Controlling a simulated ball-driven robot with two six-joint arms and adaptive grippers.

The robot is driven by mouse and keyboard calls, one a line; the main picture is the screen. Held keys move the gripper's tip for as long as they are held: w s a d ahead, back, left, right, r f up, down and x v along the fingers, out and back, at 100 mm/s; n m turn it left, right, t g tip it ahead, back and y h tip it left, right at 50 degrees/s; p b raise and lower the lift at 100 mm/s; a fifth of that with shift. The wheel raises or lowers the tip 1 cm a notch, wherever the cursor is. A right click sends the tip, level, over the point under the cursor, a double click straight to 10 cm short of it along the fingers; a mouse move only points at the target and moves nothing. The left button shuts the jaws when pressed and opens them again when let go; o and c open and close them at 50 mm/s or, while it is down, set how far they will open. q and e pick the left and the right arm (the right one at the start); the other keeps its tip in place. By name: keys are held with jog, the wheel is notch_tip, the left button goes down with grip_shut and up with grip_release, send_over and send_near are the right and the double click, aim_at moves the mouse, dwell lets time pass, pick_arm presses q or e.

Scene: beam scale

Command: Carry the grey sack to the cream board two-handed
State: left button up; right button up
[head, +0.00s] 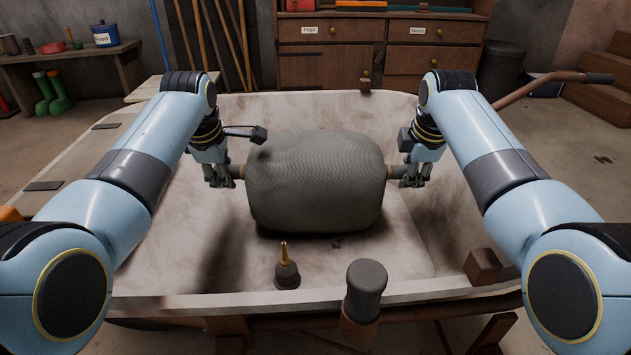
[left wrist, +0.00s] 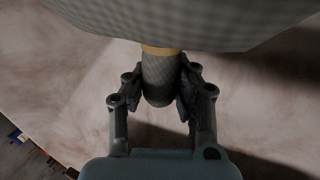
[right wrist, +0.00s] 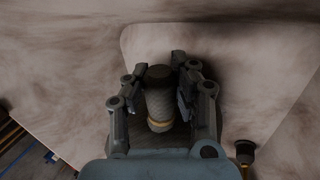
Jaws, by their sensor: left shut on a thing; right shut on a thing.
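The grey sack (head: 316,182) is a plump, ribbed roll lying crosswise in the middle of the head view, with a stub at each end. My left gripper (head: 222,176) is shut on its left stub; the left wrist view shows the dark stub (left wrist: 160,80) with a tan band between the fingers, and the sack's underside above. My right gripper (head: 408,176) is at the right stub, its fingers shut around a grey banded piece (right wrist: 158,100). A pale board (head: 152,90) lies behind my left arm, mostly hidden.
The sack is over a stained whitish tray (head: 410,238); whether it touches is unclear. A dark brass-tipped nozzle (head: 286,272), a dark grip (head: 365,285) and a brown block (head: 482,266) are near the front rim. A board with dark patches (head: 105,126) is at left.

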pick_arm(q)
grip_shut()
pick_arm(e)
grip_shut()
